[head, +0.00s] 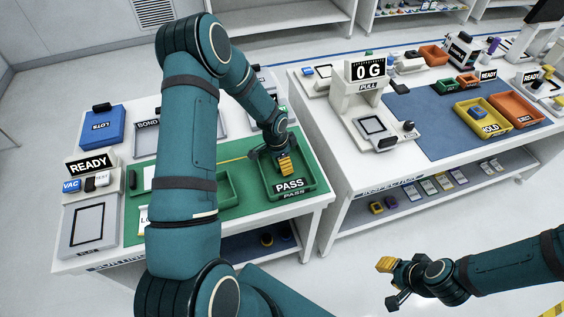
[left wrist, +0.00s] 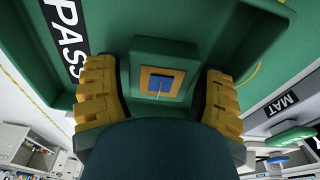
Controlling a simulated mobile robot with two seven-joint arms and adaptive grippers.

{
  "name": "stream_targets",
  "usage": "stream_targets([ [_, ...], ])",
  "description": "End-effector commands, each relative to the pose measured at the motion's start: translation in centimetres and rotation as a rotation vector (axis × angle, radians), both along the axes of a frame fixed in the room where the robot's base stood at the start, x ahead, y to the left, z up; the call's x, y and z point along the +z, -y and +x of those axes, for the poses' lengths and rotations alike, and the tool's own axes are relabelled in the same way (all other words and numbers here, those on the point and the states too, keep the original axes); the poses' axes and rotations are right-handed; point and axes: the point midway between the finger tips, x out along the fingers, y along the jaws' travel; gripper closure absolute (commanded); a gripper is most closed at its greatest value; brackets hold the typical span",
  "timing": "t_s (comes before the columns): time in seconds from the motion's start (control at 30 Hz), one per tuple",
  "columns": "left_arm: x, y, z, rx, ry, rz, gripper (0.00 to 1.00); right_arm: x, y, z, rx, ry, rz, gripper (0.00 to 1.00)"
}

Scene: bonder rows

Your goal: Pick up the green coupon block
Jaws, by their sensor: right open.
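The green coupon block (left wrist: 165,52) has an orange square with a blue patch on its face. It sits between the yellow-padded fingers of my left gripper (left wrist: 160,95) in the left wrist view. The fingers stand close beside it on both sides; I cannot tell whether they press on it. In the head view my left gripper (head: 284,165) is down in the green PASS tray (head: 312,186), and the block is hidden there. My right gripper (head: 391,281) is open and empty over the floor, at lower right.
The tray rests on a green mat (head: 135,200) on the left bench, beside another green bin (head: 229,199). A READY sign (head: 90,165) and a blue LOTS box (head: 101,126) stand at left. The right bench holds a pull tester (head: 366,100) and yellow HOLD tray (head: 481,130).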

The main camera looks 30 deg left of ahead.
Motion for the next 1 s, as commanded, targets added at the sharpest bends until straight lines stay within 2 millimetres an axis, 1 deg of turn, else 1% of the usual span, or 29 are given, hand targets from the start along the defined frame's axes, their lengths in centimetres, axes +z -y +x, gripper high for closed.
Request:
stream_targets([
  [0.03,0.0,-0.1,0.0,0.001,0.001,0.001,0.46,0.0,0.0,0.0,0.0,0.0,0.0,0.66],
  [0.07,0.0,-0.1,0.0,0.001,0.001,0.001,0.57,0.0,0.0,0.0,0.0,0.0,0.0,0.66],
  [0.1,0.0,-0.1,0.0,0.001,0.001,0.001,0.71,0.0,0.0,0.0,0.0,0.0,0.0,0.66],
  [0.13,0.0,-0.1,0.0,0.001,0.001,0.001,0.79,0.0,0.0,0.0,0.0,0.0,0.0,0.66],
  [0.4,0.1,0.0,0.0,0.0,0.001,0.001,0.79,0.0,0.0,0.0,0.0,0.0,0.0,0.66],
  [0.47,0.4,-0.1,0.0,0.0,0.001,0.0,0.79,0.0,0.0,0.0,0.0,0.0,0.0,0.66],
  [0.53,1.0,-0.1,0.1,0.0,0.003,0.001,0.79,0.0,0.0,0.0,0.0,0.0,0.0,0.66],
  [0.67,3.3,-0.1,0.1,0.0,0.005,0.002,0.79,0.1,0.0,0.0,0.0,0.0,0.0,0.66],
  [0.8,6.1,-0.1,0.1,0.002,0.005,0.001,0.79,0.1,0.0,0.0,0.0,0.0,0.0,0.66],
  [0.9,7.8,-0.1,0.1,0.0,0.003,0.001,0.79,0.1,0.0,0.0,0.0,0.0,0.0,0.66],
  [1.0,9.0,0.0,0.1,0.0,0.003,0.0,0.79,0.2,0.0,0.0,0.0,0.0,0.0,0.66],
])
